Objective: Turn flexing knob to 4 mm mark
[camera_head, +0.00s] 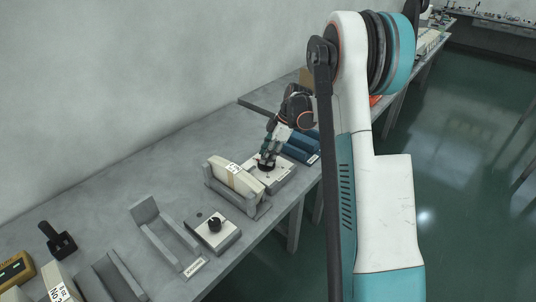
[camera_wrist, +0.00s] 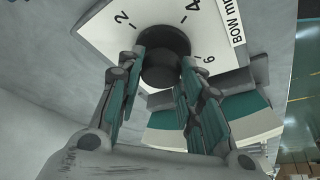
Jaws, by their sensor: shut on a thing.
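The black flexing knob (camera_wrist: 164,42) sits on a white dial plate (camera_wrist: 112,30) in the wrist view. The plate carries the marks 2, 4 and 6 and a "BOW mm" label. My gripper (camera_wrist: 163,62) has its two fingers on opposite sides of the knob, shut on it. I cannot see a pointer on the knob, so its setting is unclear. In the head view my gripper (camera_head: 267,158) reaches down onto the knob (camera_head: 266,166), which is partly hidden by the fingers, on its light box (camera_head: 284,175).
A pale block in a grey holder (camera_head: 262,209) stands just in front of the dial box. A second box with a black knob (camera_head: 214,224) and an empty grey holder (camera_head: 150,215) stand nearer. The bench's front edge is at right.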

